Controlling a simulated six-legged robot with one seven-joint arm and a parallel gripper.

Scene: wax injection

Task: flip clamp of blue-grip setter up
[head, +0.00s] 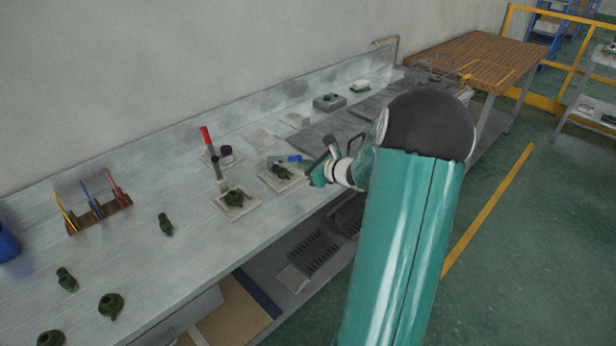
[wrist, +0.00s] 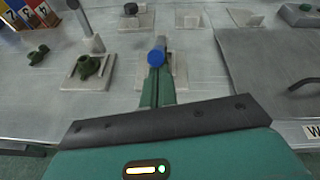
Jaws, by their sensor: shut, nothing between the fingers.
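The blue-grip setter stands on the metal bench, with a pale base plate (head: 290,180) carrying a dark green part (head: 281,172). Its blue grip (head: 293,158) lies low and roughly level, pointing toward my gripper. In the wrist view the blue grip (wrist: 156,57) shows end-on just beyond my fingertips. My gripper (head: 314,170) is shut and empty, close to the grip; it also shows in the wrist view (wrist: 158,80). I cannot tell whether the fingers touch the grip. My fingers hide part of the setter in the wrist view.
A second setter with an upright red grip (head: 205,136) stands to the left, with a green part (head: 235,198) on its plate. A grey block (head: 328,102) sits toward the back.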

